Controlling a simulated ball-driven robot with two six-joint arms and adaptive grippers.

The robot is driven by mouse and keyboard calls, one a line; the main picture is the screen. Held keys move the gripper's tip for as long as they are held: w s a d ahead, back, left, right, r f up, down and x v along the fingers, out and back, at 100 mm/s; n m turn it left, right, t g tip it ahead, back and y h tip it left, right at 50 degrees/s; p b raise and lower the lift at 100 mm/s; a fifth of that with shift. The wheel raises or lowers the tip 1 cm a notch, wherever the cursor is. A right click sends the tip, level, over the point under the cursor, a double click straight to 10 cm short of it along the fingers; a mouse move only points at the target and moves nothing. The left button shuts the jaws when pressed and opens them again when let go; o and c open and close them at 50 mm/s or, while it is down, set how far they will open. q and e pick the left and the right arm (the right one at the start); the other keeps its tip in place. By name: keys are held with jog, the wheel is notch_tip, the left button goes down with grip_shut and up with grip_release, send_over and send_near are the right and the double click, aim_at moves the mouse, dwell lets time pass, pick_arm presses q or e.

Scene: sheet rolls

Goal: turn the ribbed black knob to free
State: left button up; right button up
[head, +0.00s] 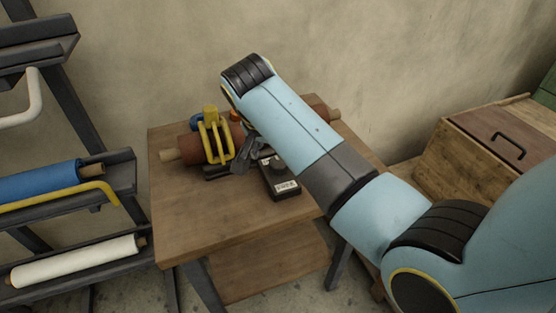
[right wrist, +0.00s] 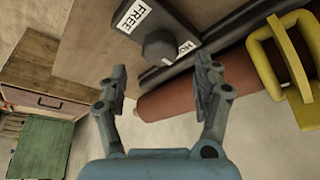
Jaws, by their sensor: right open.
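The black knob (right wrist: 160,47) stands on a dark box (right wrist: 180,18) between a white FREE label (right wrist: 132,15) and a second label (right wrist: 187,48), which the knob and my finger partly hide. Which label the knob points to cannot be told. In the head view the box (head: 283,189) lies on the wooden table, with the knob (head: 277,162) on top beside my arm. My right gripper (right wrist: 163,70) is open and empty, its fingertips apart on either side of the knob's line, not touching it. In the head view the right gripper (head: 248,155) is partly hidden by its own wrist. My left gripper is not in view.
A brown roll (head: 190,148) lies on the table (head: 205,225) behind the box, with a yellow clamp (head: 215,150) over it. A rack with a blue roll (head: 40,182) and a white roll (head: 75,262) stands left. A wooden chest (head: 470,160) stands right. The table's front is clear.

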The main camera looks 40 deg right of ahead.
aim_at(278, 162)
jog(key=x, duration=0.5)
jog(key=shift+w+f, duration=0.1)
jog(key=shift+f, duration=0.1)
jog(key=c, duration=1.1)
